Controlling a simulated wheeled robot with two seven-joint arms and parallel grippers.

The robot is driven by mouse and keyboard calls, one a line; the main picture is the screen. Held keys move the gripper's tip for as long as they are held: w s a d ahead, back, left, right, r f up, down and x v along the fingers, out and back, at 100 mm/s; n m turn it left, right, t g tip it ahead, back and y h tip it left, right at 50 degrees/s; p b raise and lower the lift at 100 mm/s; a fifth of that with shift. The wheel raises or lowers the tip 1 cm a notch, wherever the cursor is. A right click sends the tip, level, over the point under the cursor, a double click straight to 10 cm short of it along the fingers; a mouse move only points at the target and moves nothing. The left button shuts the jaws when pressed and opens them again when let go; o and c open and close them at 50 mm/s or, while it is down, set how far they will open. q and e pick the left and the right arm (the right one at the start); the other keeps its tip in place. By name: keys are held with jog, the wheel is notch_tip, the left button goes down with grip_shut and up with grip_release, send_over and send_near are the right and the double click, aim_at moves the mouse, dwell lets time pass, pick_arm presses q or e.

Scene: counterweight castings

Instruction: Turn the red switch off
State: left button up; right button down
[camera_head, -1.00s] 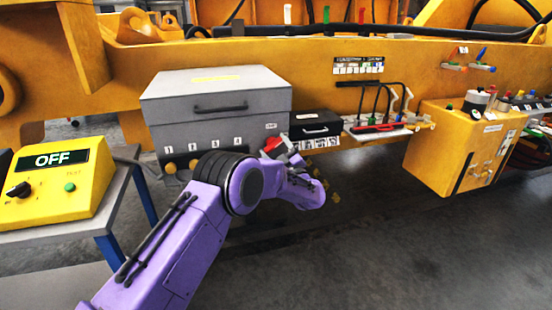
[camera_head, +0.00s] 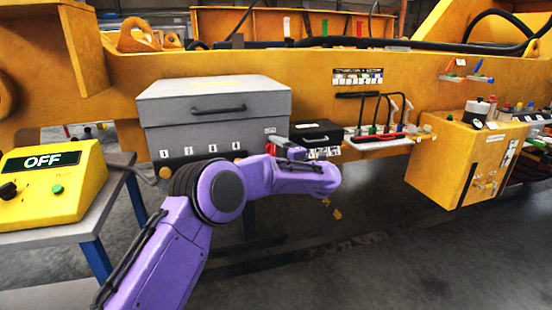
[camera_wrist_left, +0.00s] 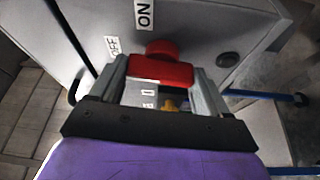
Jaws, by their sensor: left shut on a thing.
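The red switch (camera_wrist_left: 160,70) sits on the side of a grey box, with an ON label (camera_wrist_left: 143,14) above it and an OFF label (camera_wrist_left: 112,46) to its upper left in the left wrist view. My left gripper (camera_wrist_left: 163,82) is shut on the switch's red handle, one finger at each end. Which label the handle points to is not clear. In the head view a bit of red (camera_head: 270,148) shows at the right end of the grey box (camera_head: 215,105), and my purple left arm hides most of the left gripper (camera_head: 279,144). My right gripper is out of view.
A yellow box with an OFF display (camera_head: 75,185) stands on a small table at the left. A small black case (camera_head: 317,132) is just right of the grey box. A yellow cabinet (camera_head: 460,155) stands at the right. The floor in front is open.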

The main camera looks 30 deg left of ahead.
pick_arm(q)
jog(key=shift+f+n, duration=0.1)
jog(key=shift+n, duration=0.5)
jog(key=o, duration=1)
jog(key=b+v, duration=0.1)
jog(key=v, duration=0.9)
jog(key=shift+s+d, duration=0.15)
jog(key=shift+d, duration=0.1)
jog(key=shift+r, duration=0.2)
